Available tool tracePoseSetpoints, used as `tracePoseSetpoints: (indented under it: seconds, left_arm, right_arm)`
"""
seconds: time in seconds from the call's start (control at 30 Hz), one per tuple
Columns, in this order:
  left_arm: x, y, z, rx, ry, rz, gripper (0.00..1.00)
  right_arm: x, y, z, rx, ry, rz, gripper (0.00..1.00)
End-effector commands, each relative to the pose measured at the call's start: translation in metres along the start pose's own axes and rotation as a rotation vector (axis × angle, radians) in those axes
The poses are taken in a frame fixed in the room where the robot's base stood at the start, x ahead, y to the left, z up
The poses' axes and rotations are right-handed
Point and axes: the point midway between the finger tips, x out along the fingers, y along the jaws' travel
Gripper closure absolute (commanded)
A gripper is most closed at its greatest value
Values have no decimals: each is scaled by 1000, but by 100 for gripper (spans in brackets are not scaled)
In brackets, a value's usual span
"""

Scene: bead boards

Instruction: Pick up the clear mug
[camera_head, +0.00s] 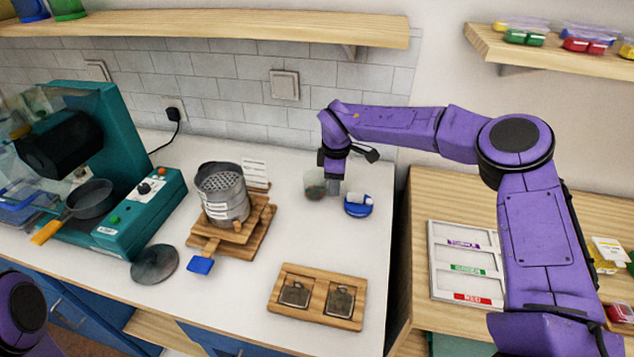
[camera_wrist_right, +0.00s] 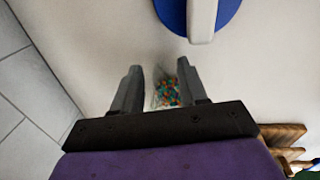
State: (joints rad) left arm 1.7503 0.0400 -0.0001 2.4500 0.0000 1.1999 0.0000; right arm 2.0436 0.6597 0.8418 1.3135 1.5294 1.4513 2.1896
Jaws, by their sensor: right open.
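The clear mug (camera_head: 314,186) stands on the white counter toward the back, with small coloured beads inside. In the right wrist view the mug (camera_wrist_right: 167,93) shows as orange and green beads between my fingers, and its clear walls are hard to make out. My right gripper (camera_head: 333,187) points down just right of the mug in the head view and partly overlaps it. In the right wrist view my right gripper (camera_wrist_right: 161,80) is open, with one finger on each side of the beads; contact cannot be told. My left gripper is not in view.
A blue round object with a white top (camera_head: 358,207) is close to the right gripper. A perforated metal pot (camera_head: 222,193) on wooden boards stands left. A wooden board with two dark squares (camera_head: 318,297) lies in front. A teal machine (camera_head: 125,215) is far left.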

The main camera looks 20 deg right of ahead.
Motion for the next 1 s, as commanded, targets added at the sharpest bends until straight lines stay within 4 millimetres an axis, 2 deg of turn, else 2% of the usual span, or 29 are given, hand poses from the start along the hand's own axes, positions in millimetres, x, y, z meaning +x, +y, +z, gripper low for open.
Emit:
tracePoseSetpoints:
  seconds: [0.1,0.27,0.3,0.4,0.8,0.87,1.0]
  left_arm:
    - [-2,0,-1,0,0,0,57]
    - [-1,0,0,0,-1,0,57]
    - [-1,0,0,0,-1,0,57]
    - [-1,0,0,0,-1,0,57]
    - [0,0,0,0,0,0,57]
    - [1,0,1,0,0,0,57]
    - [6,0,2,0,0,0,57]
  right_arm:
    - [8,1,0,2,0,0,57]
    - [8,1,0,1,0,0,57]
    - [8,1,-1,0,0,0,70]
    - [7,1,-1,-1,0,0,100]
    - [8,0,0,0,-2,-2,100]
    - [4,1,0,0,-2,-1,100]
    - [-14,4,0,1,1,2,100]
